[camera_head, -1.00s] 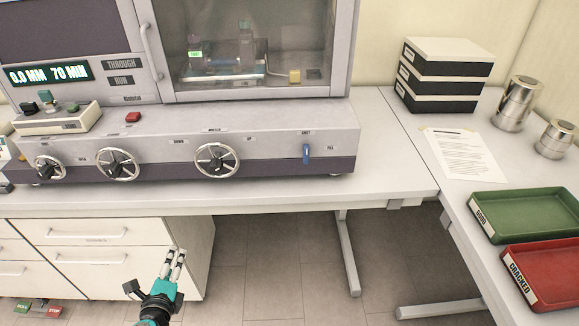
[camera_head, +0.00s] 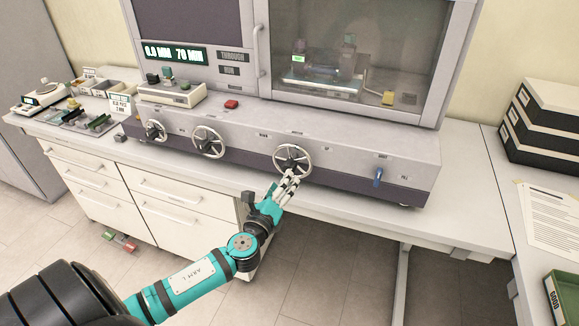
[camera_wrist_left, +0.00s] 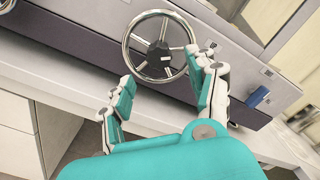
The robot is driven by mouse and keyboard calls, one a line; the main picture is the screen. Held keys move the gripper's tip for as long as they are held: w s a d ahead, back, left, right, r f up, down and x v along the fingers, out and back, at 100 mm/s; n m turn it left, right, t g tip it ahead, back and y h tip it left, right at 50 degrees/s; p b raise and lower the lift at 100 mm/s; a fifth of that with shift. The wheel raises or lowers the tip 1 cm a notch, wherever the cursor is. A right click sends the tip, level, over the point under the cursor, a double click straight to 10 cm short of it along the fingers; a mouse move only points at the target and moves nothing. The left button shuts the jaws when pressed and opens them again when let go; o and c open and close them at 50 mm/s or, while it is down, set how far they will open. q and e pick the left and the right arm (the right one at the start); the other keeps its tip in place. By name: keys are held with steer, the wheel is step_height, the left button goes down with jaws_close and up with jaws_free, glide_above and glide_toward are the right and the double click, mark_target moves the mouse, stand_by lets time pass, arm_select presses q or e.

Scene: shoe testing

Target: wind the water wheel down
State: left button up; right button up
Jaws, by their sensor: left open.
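The rightmost of three spoked metal handwheels, the water wheel (camera_head: 292,158), is on the front of the grey test machine (camera_head: 345,150). In the earlier head view small DOWN and UP labels flank it. My left gripper (camera_head: 289,180) is open just in front of the wheel's lower part. In the left wrist view its fingers (camera_wrist_left: 170,85) stand apart on either side of the wheel's lower rim. I cannot tell whether they touch it. My right gripper is out of view.
Two similar wheels, the middle one (camera_head: 208,142) and the left one (camera_head: 155,130), are on the same panel. A blue lever (camera_head: 378,177) is to the right. The display (camera_head: 175,54) reads 0.0 MM 70 MIN. White drawers (camera_head: 165,205) are below the bench.

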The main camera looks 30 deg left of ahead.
mark_target(290, 165)
arm_select(q)
steer(key=x, duration=0.6)
steer(key=shift+w+p, duration=0.25)
steer(key=shift+p, duration=0.1)
steer(key=c, duration=1.1)
